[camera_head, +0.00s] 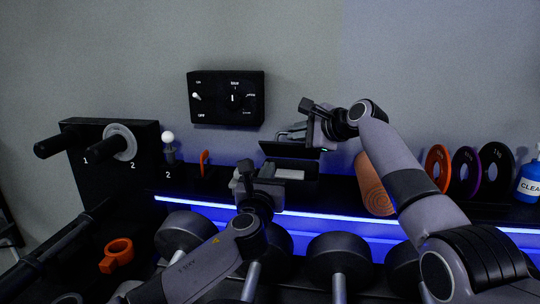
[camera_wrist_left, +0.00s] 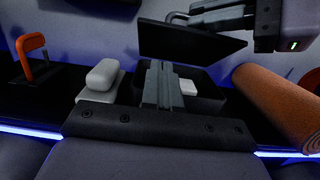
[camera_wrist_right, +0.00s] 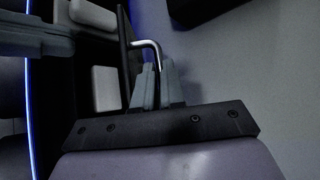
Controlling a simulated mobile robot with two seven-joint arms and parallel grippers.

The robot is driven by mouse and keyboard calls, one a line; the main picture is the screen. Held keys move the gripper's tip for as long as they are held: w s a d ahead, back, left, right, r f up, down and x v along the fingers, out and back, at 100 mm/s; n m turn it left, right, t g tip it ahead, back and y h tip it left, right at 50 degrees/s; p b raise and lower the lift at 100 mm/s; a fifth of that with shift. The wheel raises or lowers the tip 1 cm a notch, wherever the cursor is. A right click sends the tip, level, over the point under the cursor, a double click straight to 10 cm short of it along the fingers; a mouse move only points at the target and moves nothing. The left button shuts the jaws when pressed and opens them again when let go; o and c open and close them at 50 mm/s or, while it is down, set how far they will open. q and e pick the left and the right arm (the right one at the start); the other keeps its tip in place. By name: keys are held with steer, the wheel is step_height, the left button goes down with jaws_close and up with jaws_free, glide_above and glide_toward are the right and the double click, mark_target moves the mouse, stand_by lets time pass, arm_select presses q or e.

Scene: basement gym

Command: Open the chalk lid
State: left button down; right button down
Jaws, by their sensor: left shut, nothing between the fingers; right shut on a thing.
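The chalk box (camera_wrist_left: 215,98) is a black open-topped box on the shelf, with a white chalk block (camera_head: 290,174) inside. Its black lid (camera_head: 290,150) stands raised at the back, tilted up; it also shows in the left wrist view (camera_wrist_left: 190,42). My right gripper (camera_head: 300,133) is above the box, shut on the lid's bent metal handle (camera_wrist_right: 152,46). My left gripper (camera_wrist_left: 163,85) is shut and empty at the front left of the box, hiding part of it. I cannot tell whether it touches the box.
A white block (camera_wrist_left: 100,75) lies left of the box. Weight plates (camera_head: 465,171) and a blue bottle (camera_head: 530,182) are farther right. Dumbbells (camera_head: 340,255) sit below the shelf, and a control panel (camera_head: 226,98) hangs above.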

mark_target(273, 146)
arm_select(q)
steer(key=shift+w+d+r, duration=0.15)
steer(key=shift+w+r, duration=0.5)
steer(key=shift+r, duration=0.15)
steer(key=shift+w+d+r, duration=0.1)
steer(key=shift+w+r, duration=0.55)
steer(key=shift+r, duration=0.15)
